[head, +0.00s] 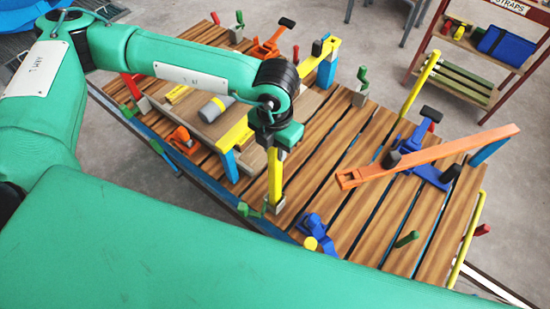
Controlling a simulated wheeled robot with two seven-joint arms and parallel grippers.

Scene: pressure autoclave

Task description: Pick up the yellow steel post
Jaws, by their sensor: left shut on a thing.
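The yellow steel post (274,182) stands roughly upright near the front left edge of the slatted wooden table (345,190). My left gripper (275,147) comes down from above and is shut on the post's upper end. The fingertips are partly hidden by the wrist. The post's lower end is close to small green clamps by the table edge; I cannot tell whether it touches the table. My right gripper is not in view.
An orange beam (440,155) lies across blue clamps at the right. Other yellow posts stand at the far right edge (421,85) and near right edge (467,240). A shelf (470,50) stands behind.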

